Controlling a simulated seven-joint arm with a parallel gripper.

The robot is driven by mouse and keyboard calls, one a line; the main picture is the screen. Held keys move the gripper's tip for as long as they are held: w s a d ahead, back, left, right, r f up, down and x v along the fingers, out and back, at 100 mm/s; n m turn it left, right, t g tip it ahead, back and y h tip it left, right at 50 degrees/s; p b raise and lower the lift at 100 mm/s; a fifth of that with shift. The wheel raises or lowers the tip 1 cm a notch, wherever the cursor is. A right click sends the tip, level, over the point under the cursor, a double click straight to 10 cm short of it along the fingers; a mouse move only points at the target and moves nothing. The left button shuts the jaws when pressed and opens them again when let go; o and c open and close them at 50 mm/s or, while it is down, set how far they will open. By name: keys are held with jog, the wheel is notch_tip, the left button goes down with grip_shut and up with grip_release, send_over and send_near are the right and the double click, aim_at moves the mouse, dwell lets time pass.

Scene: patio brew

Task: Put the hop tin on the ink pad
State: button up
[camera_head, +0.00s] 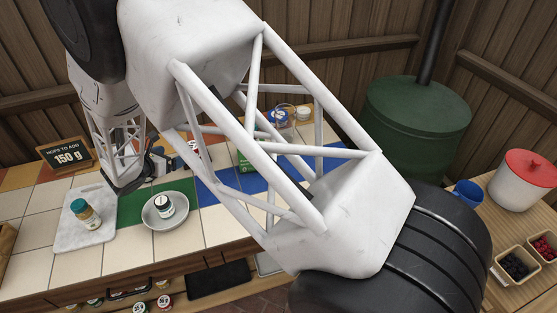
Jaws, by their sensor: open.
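A small tin with a white label and dark lid (165,206) stands in a round grey dish (153,222) on the tiled counter; I cannot read its label, so I cannot tell whether it is the hop tin. My gripper (172,160) is open, above the counter behind the dish and apart from this tin. It is small and partly lost against my own arm. I cannot pick out the ink pad for certain. A flat black rectangular thing (205,280) lies low at the counter's front. My arm covers much of the counter's right part.
A sign reading "150 g" (65,155) stands behind. Several small tins (164,301) sit below the counter front. A white pot (525,184) and berry boxes (517,267) are at right.

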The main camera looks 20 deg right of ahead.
jog(key=s+d+r+m+g+y, duration=0.1)
jog(key=s+d+r+m+g, duration=0.3)
jog(key=s+d+r+m, duration=0.5)
jog(key=s+d+r+m+g+y, duration=0.1)
jog(key=s+d+r+m+g, duration=0.2)
jog(key=s+d+r+m, duration=0.6)
jog(key=s+d+r+m+y, duration=0.2)
jog(key=s+d+m, duration=0.1)
jog(key=s, duration=0.5)
jog(key=s+d+r+m+y, duration=0.3)
jog(key=s+d, duration=0.1)
jog(key=s, duration=0.4)
jog(key=s+d+r+m+y, duration=0.2)
jog(key=s+d+r+m, duration=0.1)
jog(key=s, duration=0.5)
jog(key=shift+s+d+r, duration=0.15)
jog(key=shift+s+d, duration=0.15)
jog(key=shift+d, duration=0.2)
